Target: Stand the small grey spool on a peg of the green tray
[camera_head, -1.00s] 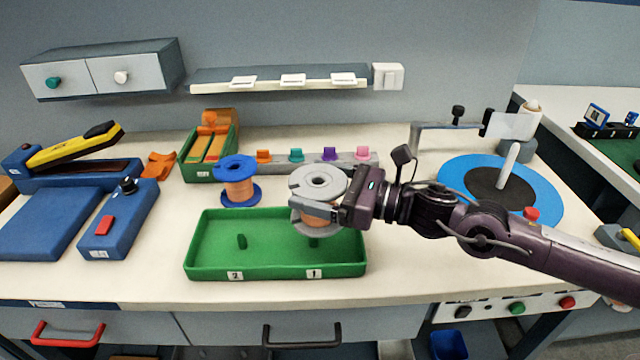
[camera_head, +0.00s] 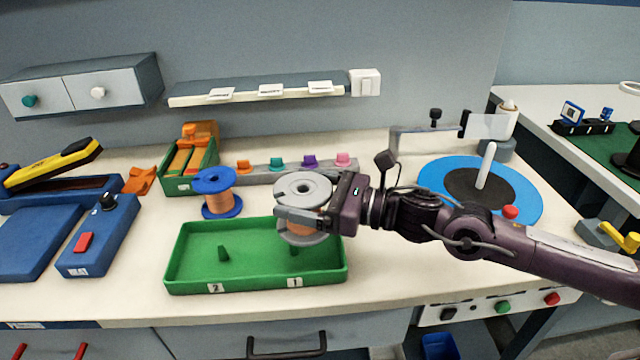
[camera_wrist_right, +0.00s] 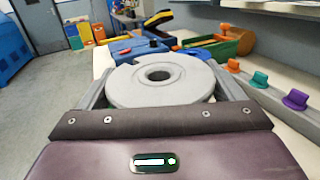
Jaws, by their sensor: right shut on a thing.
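The small grey spool (camera_head: 303,188) has a grey flange on top and orange wire around its core. My right gripper (camera_head: 300,215) is shut on it and holds it upright at the tray's back right, over peg 1 (camera_head: 294,251). In the right wrist view, the spool's grey top with its centre hole (camera_wrist_right: 160,80) sits between the two fingers. I cannot tell whether the peg is inside the spool. My left gripper is not in view.
A blue spool with orange wire (camera_head: 216,192) stands behind the tray. A rail with coloured knobs (camera_head: 275,164) lies farther back. A blue disc with a white post (camera_head: 440,172) is at the right. A blue box with a red button (camera_head: 97,240) is left of the tray.

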